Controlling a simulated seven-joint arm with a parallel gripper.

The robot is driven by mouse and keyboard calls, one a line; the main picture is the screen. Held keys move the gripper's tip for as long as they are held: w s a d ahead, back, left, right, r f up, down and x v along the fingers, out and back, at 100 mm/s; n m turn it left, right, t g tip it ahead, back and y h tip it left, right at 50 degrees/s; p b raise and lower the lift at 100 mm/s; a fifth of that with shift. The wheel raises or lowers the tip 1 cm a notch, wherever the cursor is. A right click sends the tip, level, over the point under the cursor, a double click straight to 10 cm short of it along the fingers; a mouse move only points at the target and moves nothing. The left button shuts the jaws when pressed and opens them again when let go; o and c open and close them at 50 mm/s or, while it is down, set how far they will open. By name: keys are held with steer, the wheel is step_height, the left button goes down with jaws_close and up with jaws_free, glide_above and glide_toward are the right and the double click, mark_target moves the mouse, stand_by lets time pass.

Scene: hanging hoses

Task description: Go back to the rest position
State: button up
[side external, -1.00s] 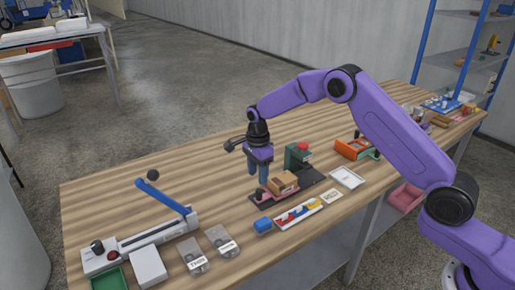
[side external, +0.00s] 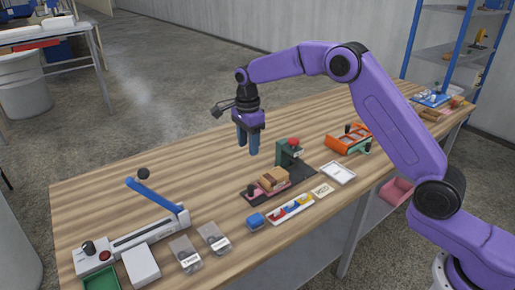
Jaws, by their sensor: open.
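My gripper (side external: 247,148) hangs at the end of my purple arm, its blue fingers pointing down and apart from everything. It is open, with nothing seen between the fingers. It is above the wooden table (side external: 130,190), behind and left of a dark fixture. On that fixture a brown block (side external: 272,179) sits on a pink base (side external: 262,191), next to a green press-like stand (side external: 289,152) with a red top.
A lever device with a blue arm (side external: 152,197) stands at the left front. The table's back left is clear.

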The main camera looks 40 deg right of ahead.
steer(key=s+a+r+n, duration=0.2)
steer(key=s+r+n, duration=0.1)
steer(key=s+n, duration=0.65)
steer(key=s+a+r+n, duration=0.25)
steer(key=s+n, duration=0.35)
steer(key=s, duration=0.6)
steer(key=s+d+n, duration=0.3)
steer(key=s+n, duration=0.2)
steer(key=s, duration=0.2)
steer(key=s+d+n, duration=0.4)
steer(key=s+n, duration=0.1)
steer(key=s, duration=0.3)
steer(key=s+d+f+n, duration=0.1)
steer(key=s+d+n, duration=0.2)
steer(key=s+n, duration=0.2)
steer(key=s, duration=0.2)
steer(key=shift+s+d, duration=0.2)
steer(key=shift+s, duration=0.15)
